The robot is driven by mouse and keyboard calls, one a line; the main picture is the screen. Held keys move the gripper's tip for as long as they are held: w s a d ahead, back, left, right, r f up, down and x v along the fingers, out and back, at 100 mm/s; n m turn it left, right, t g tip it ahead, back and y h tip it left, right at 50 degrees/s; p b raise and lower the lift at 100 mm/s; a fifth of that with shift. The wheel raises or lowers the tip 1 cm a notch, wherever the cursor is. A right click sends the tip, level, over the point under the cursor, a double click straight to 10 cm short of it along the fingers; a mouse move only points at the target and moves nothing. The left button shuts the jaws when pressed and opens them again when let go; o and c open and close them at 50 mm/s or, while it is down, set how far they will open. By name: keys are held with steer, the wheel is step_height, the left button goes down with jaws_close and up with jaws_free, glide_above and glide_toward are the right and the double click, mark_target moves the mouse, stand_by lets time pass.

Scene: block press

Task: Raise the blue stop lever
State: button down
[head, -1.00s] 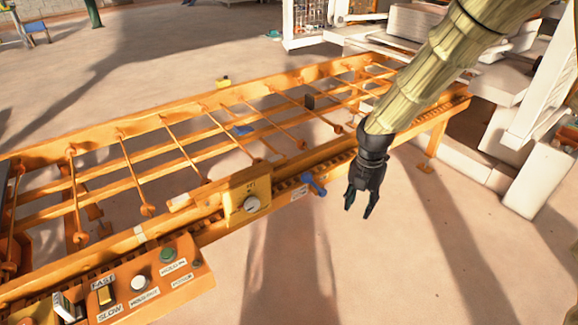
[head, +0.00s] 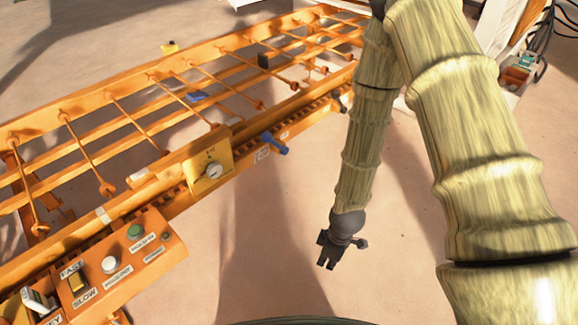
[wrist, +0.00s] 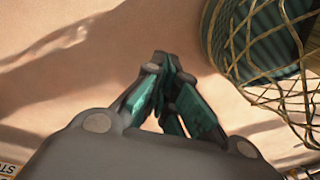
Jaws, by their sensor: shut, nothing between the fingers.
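The blue stop lever (head: 274,143) sticks out from the near side of the orange frame, just right of the yellow dial box. Its handle points down and to the right in the head view. My gripper (head: 326,264) hangs over the open floor, below and to the right of the lever and clear of it. In the wrist view the dark green fingertips (wrist: 170,75) meet, with nothing between them. The lever does not show in the wrist view.
The orange roller frame (head: 150,172) runs diagonally across the left. A yellow dial box (head: 208,170) and a control panel (head: 120,268) with buttons and switches are on its near side. A green-black round thing with netting (wrist: 265,45) shows in the wrist view.

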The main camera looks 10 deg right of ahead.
steer(key=s+d+f+m, duration=0.2)
steer(key=s+f+m, duration=0.1)
steer(key=s+m, duration=0.3)
steer(key=s+d+f+m+h, duration=0.1)
steer(key=s+d+f+m, duration=0.1)
steer(key=s+m, duration=0.4)
steer(key=s+f, duration=0.1)
steer(key=s, duration=0.3)
steer(key=shift+s+f, duration=0.2)
steer(key=shift+s, duration=0.2)
steer(key=shift+d, duration=0.1)
